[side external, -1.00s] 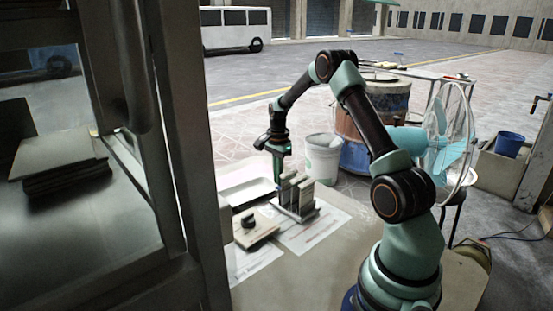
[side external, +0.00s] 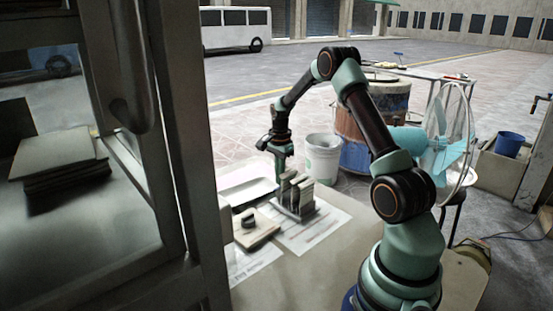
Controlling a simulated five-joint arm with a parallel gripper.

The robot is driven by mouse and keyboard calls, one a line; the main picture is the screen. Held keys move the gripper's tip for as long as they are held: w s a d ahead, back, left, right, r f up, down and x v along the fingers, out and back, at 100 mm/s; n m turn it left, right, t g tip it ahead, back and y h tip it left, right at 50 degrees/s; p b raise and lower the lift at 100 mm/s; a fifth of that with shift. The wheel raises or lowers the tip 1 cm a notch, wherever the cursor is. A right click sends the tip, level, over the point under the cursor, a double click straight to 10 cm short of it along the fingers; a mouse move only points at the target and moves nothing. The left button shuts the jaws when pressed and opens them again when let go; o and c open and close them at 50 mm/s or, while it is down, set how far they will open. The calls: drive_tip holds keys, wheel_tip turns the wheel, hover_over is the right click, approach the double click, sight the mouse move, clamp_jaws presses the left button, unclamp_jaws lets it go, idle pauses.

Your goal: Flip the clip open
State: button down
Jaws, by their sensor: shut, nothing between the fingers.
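A small dark object (side external: 248,221), which looks like the clip, sits on top of a flat tan block (side external: 256,233) on the table. It is too small to tell whether its lever is up or down. My gripper (side external: 279,178) points down behind a rack (side external: 296,195) of upright slabs, up and to the right of the dark object and apart from it. Its fingers are shut and empty. Their tips are small and partly hidden near the rack.
A white tray (side external: 246,190) lies behind the block. Printed sheets (side external: 313,234) lie under the rack and block. A white bucket (side external: 322,160) stands behind the rack. A large door frame (side external: 185,150) blocks the left side. The table front is clear.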

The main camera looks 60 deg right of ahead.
drive_tip(key=w+d+r, duration=0.2)
drive_tip(key=w+r, duration=0.4)
drive_tip(key=r, duration=0.6)
drive_tip(key=shift+w, duration=0.35)
drive_tip(key=shift+r, duration=0.15)
drive_tip(key=s+a+r+n+t, duration=0.1)
drive_tip(key=s+a+r+n, duration=0.1)
drive_tip(key=a+r+n, duration=0.5)
drive_tip(key=s+a+r+n+t, duration=0.1)
drive_tip(key=s+a+r+n, duration=0.2)
drive_tip(key=a, duration=0.7)
drive_tip(key=s+a+f+n+t, duration=0.3)
drive_tip(key=s+a+n, duration=0.8)
drive_tip(key=s+a, duration=0.2)
drive_tip(key=shift+a+t, duration=0.3)
drive_tip(key=shift+a, duration=0.3)
